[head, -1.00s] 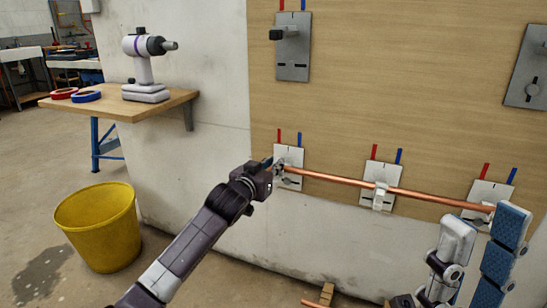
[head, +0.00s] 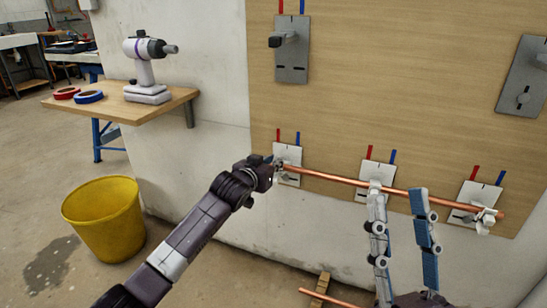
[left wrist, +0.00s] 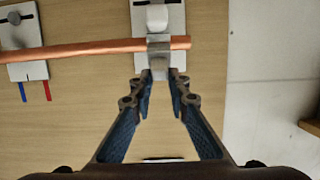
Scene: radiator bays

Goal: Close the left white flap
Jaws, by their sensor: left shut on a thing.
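The left white plate (head: 290,155) is on the wooden wall panel, with its clip around the left end of a copper pipe (head: 330,178). In the left wrist view, a bright metal clip (left wrist: 158,45) wraps the pipe (left wrist: 80,49), with a rounded white part above it. My left gripper (head: 274,168) is at this clip. Its fingertips (left wrist: 159,76) are closed together on the left white flap's edge just under the pipe; the fingers partly hide it. My right gripper (head: 398,190) is open and empty, its fingers apart in front of the pipe near the middle plate.
The middle plate (head: 381,172) and right plate (head: 470,200) carry the same pipe. Grey plates (head: 291,65) are higher up. A shelf (head: 120,108) with a drill (head: 148,70) and a yellow bucket (head: 104,217) stand at left. Another pipe lies low down.

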